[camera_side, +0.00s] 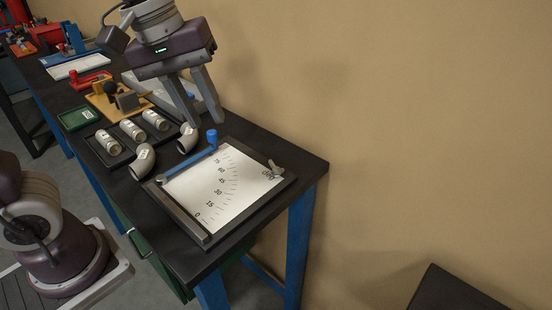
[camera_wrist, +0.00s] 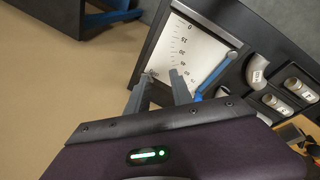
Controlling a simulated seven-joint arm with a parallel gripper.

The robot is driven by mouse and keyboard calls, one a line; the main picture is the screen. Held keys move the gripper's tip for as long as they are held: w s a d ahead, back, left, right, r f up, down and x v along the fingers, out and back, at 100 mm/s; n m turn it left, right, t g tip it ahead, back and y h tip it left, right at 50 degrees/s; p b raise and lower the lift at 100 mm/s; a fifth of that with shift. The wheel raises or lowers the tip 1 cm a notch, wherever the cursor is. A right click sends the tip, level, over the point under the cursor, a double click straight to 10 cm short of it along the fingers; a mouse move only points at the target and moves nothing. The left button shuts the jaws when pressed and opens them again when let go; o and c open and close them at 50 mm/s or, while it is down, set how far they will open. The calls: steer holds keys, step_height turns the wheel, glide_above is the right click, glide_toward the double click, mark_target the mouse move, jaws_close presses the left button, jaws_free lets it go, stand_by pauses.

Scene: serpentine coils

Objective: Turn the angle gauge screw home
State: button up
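The angle gauge (camera_side: 232,196) lies flat near the bench's right end, a white plate with printed degrees in a dark frame. Its blue arm (camera_side: 190,161) runs along the upper-left side, with an upright blue knob at its far end. A small grey screw with a wing-like head (camera_side: 275,167) stands at the gauge's right corner. My gripper (camera_side: 204,123) is above the bench, behind the blue knob and left of the screw, with its fingers apart and empty. In the wrist view, the gauge plate (camera_wrist: 185,48) shows beyond the fingers; the screw is not clearly visible there.
A dark tray with several grey pipe pieces (camera_side: 132,130) and two pipe elbows (camera_side: 142,161) (camera_side: 187,138) lie left of the gauge. A green tray (camera_side: 78,117) and a wooden fixture (camera_side: 115,105) stand farther left. A beige wall rises behind the bench.

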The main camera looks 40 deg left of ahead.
steer(key=w+f+n+g, duration=0.1)
steer(key=w+f+n, duration=0.2)
steer(key=w, duration=0.3)
steer(key=n+g+y, duration=0.1)
steer(key=n+g, duration=0.1)
steer(key=n, duration=0.3)
glide_above(276, 163)
step_height(276, 163, down, 6)
steer(key=shift+n+y, duration=0.3)
steer(key=shift+n, duration=0.1)
step_height(276, 163, down, 7)
steer(key=shift+r, duration=0.1)
steer(key=shift+f, duration=0.55)
jaws_close()
